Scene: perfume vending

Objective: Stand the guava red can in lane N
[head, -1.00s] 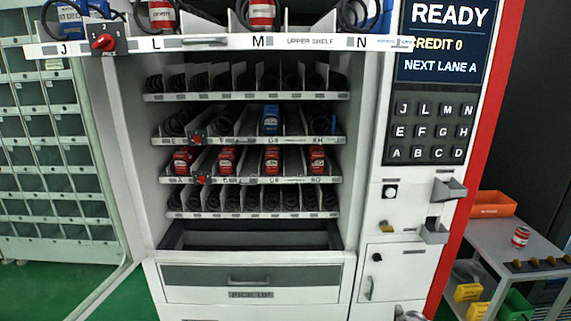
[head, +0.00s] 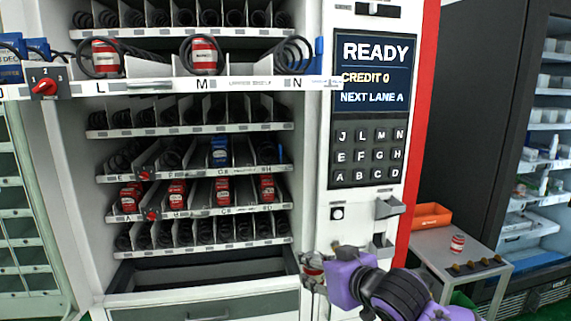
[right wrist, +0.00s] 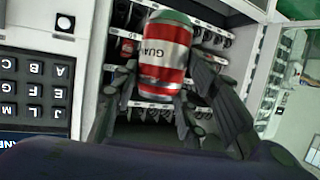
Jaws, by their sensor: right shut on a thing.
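My right gripper (head: 313,270) is shut on the guava red can, low in front of the machine's right side. In the right wrist view the can (right wrist: 166,55) is red and white with a green end and part of the word "GUAVA", between the fingers (right wrist: 160,95). In the head view the gripper hides most of it. The pulled-out upper shelf (head: 170,89) is above and left of the gripper. Lane N (head: 293,52) at its right end shows a black coil and no can. My left gripper is not in view.
Red-and-white cans stand in lane L (head: 106,57) and lane M (head: 204,55). A blue piece (head: 319,52) stands at the shelf's right end. The keypad panel (head: 367,150) is to the right.

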